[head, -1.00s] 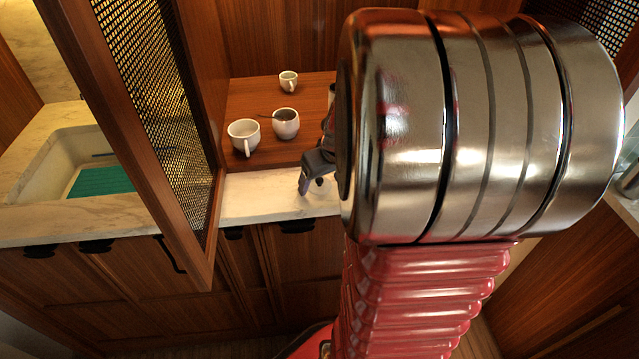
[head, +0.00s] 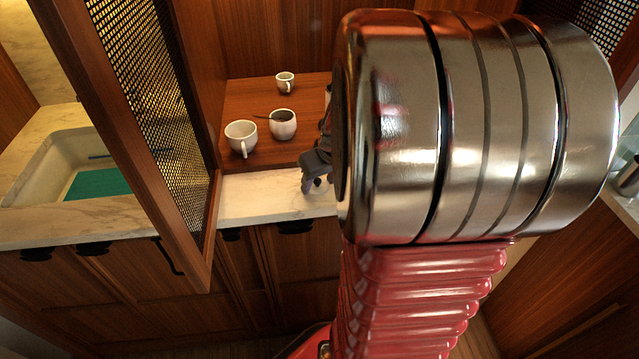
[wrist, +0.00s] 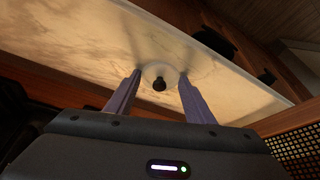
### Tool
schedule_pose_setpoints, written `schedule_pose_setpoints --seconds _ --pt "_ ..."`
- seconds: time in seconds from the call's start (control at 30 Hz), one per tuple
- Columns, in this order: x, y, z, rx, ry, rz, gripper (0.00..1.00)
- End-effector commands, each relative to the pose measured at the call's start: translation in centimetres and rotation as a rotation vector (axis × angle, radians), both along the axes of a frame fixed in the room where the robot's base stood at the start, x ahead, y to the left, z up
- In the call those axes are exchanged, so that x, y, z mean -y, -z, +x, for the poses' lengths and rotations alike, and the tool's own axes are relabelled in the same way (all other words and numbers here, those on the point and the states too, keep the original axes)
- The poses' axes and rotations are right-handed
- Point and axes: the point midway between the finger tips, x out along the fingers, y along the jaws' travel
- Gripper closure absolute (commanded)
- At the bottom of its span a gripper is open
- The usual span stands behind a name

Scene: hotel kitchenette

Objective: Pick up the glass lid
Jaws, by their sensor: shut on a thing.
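The glass lid (wrist: 149,74) is a small clear disc with a black knob (wrist: 160,84), seen in the wrist view over the pale marble counter. My gripper (wrist: 160,75) has one finger on each side of the lid, and is shut on it with the knob between the fingertips. In the head view my gripper (head: 317,178) is over the marble strip in front of the wooden cabinet floor, partly hidden by my arm. The clear glass is hard to make out there. I cannot tell whether the lid touches the counter.
A wide white cup (head: 240,137), a white cup with a spoon (head: 283,126) and a small white cup (head: 285,82) stand on the wooden cabinet floor (head: 245,98). An open mesh door (head: 158,110) stands left, with a sink (head: 50,165) beyond. Marble left of my gripper is clear.

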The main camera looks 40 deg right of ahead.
Motion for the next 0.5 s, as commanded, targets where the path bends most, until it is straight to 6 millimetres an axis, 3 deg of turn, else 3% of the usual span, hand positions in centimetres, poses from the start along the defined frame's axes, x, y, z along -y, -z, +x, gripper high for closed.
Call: schedule_pose_setpoints --seconds 0.27,0.5 --pt "0.0 -1.7 0.1 0.002 -0.001 -0.002 0.73" --pt "0.0 -5.8 0.1 0.004 -0.001 -0.004 0.73"
